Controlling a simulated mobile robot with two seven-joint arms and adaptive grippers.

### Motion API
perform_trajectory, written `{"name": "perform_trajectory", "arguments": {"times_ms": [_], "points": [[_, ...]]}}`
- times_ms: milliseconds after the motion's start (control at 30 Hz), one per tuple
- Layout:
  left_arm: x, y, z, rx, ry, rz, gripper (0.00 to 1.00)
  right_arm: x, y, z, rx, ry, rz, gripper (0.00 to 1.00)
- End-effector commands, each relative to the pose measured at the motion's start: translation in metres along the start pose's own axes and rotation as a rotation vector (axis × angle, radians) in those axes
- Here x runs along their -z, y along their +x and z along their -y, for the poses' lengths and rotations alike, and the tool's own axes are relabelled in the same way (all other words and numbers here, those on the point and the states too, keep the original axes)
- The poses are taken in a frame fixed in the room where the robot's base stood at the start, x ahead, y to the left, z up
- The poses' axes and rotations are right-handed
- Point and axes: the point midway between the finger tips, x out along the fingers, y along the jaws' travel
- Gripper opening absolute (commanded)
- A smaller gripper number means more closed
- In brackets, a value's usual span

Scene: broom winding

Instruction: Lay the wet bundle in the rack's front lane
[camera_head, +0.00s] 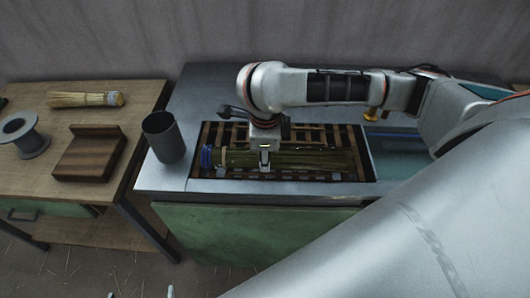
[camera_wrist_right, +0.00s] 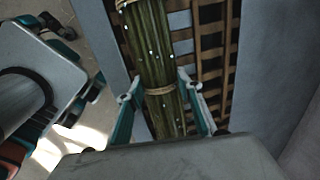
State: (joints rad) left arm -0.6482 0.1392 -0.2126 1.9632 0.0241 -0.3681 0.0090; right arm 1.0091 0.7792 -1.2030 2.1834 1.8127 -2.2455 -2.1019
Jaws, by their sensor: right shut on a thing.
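The wet bundle (camera_head: 315,160) is a long green sheaf with a blue band at its left end in the head view. It lies level, lengthwise over the front part of the slatted rack (camera_head: 230,134). I cannot tell whether it rests on the slats. My right gripper (camera_head: 265,168) comes down on it left of its middle and is shut on it. In the right wrist view the bundle (camera_wrist_right: 153,60), with pale drops and twine ties, runs between the gripper's two teal fingers (camera_wrist_right: 163,105). Two fingertips of my left gripper (camera_head: 140,293) show apart at the bottom edge.
A dark cup (camera_head: 162,137) stands on the metal bench left of the rack. The wooden table (camera_head: 55,180) at the left holds a straw broom head (camera_head: 85,99), a wooden block (camera_head: 90,153) and a grey spool (camera_head: 24,136). Bare slats show behind the bundle.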

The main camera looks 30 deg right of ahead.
Motion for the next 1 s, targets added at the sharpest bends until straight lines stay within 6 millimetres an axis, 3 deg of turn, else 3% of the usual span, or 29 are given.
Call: {"name": "perform_trajectory", "arguments": {"times_ms": [67, 100, 167, 633, 1000], "points": [[0.001, 0.0, 0.0, 0.0, 0.0, -0.002, 1.0, 0.0, 0.0, 0.0, 0.0, 0.0, 0.0, 0.13], [0.001, 0.0, 0.0, 0.001, 0.0, -0.002, 1.0, 0.0, 0.0, 0.0, 0.0, 0.0, 0.0, 0.43], [0.001, 0.0, 0.0, 0.001, 0.0, -0.002, 1.0, 0.0, 0.0, 0.0, 0.0, 0.0, 0.0, 0.55], [-0.003, -0.001, 0.0, 0.0, 0.001, 0.005, 1.0, 0.0, -0.007, 0.001, 0.001, -0.001, 0.001, 0.55], [-0.001, 0.0, 0.0, 0.0, 0.0, 0.002, 1.0, -0.001, -0.061, 0.002, 0.006, -0.002, 0.003, 0.55]]}}
